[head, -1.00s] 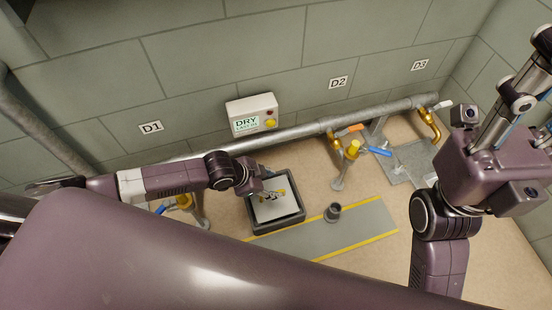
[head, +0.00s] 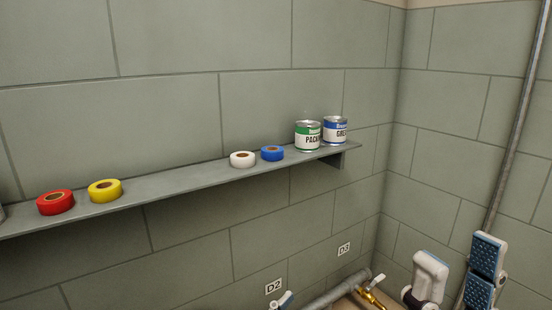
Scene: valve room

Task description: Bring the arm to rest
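My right gripper (head: 458,280) shows at the bottom right. Its white finger and the finger with blue ribbed pads stand apart, with nothing seen between them. The palm and the rest of the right arm are below the picture. A small white and blue tip (head: 284,299) shows at the bottom edge below the D2 sign; it may be a fingertip of my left gripper, but too little shows to be sure. Whether the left gripper is open or shut cannot be seen.
A grey wall shelf (head: 200,183) holds red (head: 55,203), yellow (head: 104,191), white (head: 242,159) and blue (head: 272,153) tape rolls and two cans (head: 308,136). Signs D2 (head: 274,287) and D3 (head: 344,249), a grey pipe (head: 335,290) and a brass valve (head: 372,297) are low down.

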